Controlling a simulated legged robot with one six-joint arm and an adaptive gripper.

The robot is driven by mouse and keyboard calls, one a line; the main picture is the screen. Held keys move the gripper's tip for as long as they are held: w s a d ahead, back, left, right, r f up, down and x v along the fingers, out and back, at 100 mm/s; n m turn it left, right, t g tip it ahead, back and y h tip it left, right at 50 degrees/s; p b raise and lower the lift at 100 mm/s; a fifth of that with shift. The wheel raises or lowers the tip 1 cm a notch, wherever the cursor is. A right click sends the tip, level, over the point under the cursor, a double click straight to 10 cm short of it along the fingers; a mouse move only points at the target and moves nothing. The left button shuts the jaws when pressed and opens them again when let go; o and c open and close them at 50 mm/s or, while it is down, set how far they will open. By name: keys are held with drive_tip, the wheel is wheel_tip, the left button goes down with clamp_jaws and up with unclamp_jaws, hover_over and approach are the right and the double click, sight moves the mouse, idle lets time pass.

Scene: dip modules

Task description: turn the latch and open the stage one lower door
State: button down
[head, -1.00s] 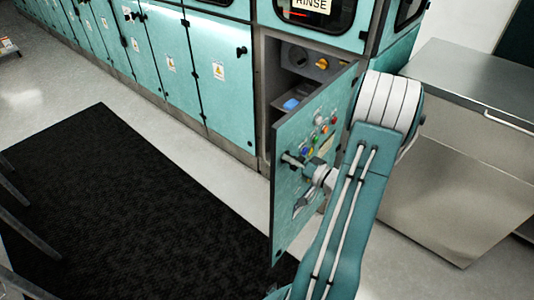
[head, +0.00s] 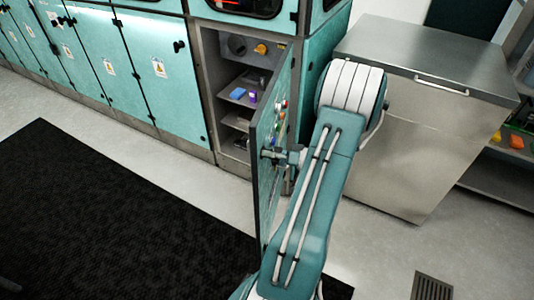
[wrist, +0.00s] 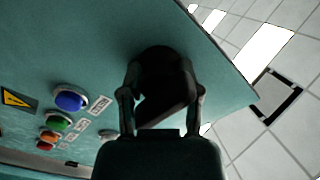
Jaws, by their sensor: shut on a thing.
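The stage one lower door (head: 264,165) is a teal panel that stands swung out wide from its cabinet in the head view. It fills much of the wrist view (wrist: 70,50), with coloured buttons and a yellow warning label on its face. My gripper (head: 278,155) is at the door's outer face. In the wrist view my gripper (wrist: 160,95) is shut on the dark latch handle (wrist: 165,60), which its fingers partly hide. The latch's exact turn angle is hard to tell.
The open cabinet (head: 208,80) shows shelves with a blue item (head: 237,93) and a purple item. Closed teal doors (head: 100,60) run to the left. A steel cabinet (head: 400,120) stands at right. A black mat (head: 110,210) covers the floor in front.

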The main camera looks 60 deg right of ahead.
drive_tip(key=shift+c, duration=1.5)
unclamp_jaws()
drive_tip(key=shift+d+r, duration=0.15)
drive_tip(key=shift+d, duration=0.1)
drive_tip(key=v, duration=1.2)
drive_tip(key=shift+f, duration=0.2)
